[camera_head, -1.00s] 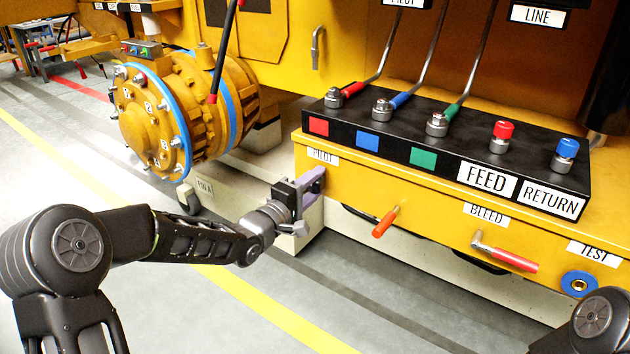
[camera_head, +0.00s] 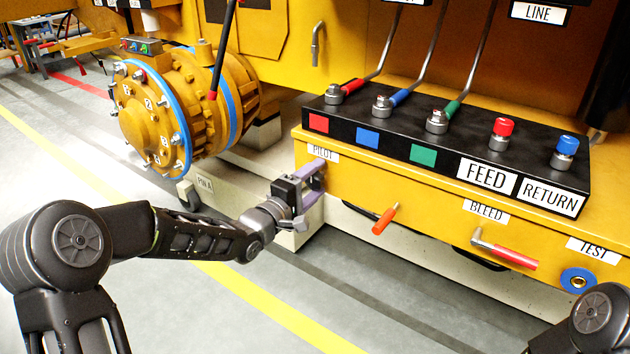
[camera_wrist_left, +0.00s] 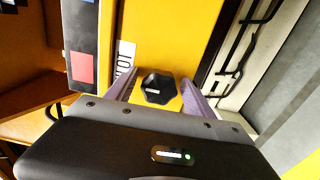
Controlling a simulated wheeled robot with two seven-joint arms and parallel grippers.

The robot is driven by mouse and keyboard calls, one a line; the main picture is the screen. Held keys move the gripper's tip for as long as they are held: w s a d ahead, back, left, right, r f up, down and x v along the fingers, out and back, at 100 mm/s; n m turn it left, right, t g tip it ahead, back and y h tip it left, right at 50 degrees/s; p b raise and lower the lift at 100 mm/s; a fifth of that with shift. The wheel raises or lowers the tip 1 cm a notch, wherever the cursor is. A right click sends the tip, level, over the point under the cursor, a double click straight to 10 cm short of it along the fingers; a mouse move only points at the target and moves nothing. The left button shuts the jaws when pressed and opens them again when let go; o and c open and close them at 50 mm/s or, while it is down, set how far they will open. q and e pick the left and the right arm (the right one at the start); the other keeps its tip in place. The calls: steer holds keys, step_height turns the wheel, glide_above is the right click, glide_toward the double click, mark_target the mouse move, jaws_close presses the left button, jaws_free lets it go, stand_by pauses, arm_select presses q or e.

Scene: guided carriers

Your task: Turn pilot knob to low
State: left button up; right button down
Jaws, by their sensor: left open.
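The pilot knob (camera_wrist_left: 158,87) is a black, lobed knob with a pale mark, on the yellow panel beside the PILOT label (camera_wrist_left: 123,60) in the left wrist view. My left gripper (camera_head: 317,182) is open at the left end of the yellow panel, just below the PILOT label (camera_head: 322,153). In the left wrist view its two purple fingers stand on either side of the knob, with gaps showing. My right gripper is out of view.
An orange-handled valve (camera_head: 385,220) and a red BLEED lever (camera_head: 505,254) stick out from the panel to the right. The black console (camera_head: 470,148) with levers and FEED and RETURN knobs lies above. A yellow flanged drum (camera_head: 160,120) stands to the left.

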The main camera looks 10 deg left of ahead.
arm_select(q)
steer(key=v, duration=0.7)
steer(key=shift+s, duration=0.35)
steer(key=shift+a, duration=0.1)
